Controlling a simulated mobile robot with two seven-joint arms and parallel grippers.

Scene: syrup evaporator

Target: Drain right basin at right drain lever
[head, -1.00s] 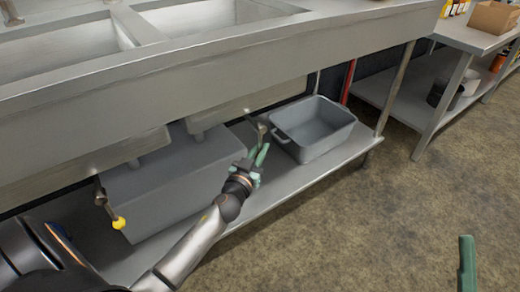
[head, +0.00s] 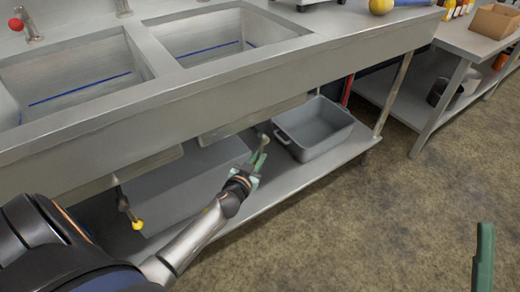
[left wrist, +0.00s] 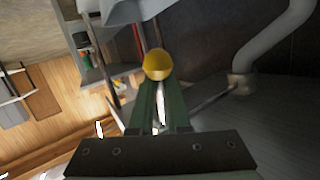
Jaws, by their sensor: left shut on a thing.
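The right basin (head: 198,32) is a steel sink with a blue line on its inner wall; I cannot tell its liquid level. Below it, my left gripper (head: 262,155) reaches under the counter and is shut on the right drain lever. The lever's yellow knob (left wrist: 158,64) shows at the green fingertips in the left wrist view; in the head view the fingers hide it. The left drain lever (head: 137,224), also yellow-knobbed, hangs under the left basin (head: 70,80). One green finger of my right gripper (head: 484,257) shows at lower right, far from the sink.
A grey tub (head: 315,128) stands on the lower shelf (head: 290,185), just right of my left gripper. A grey box (head: 185,185) sits under the basins. A counter leg (head: 395,95) stands right of the tub. The floor (head: 370,230) in front is clear.

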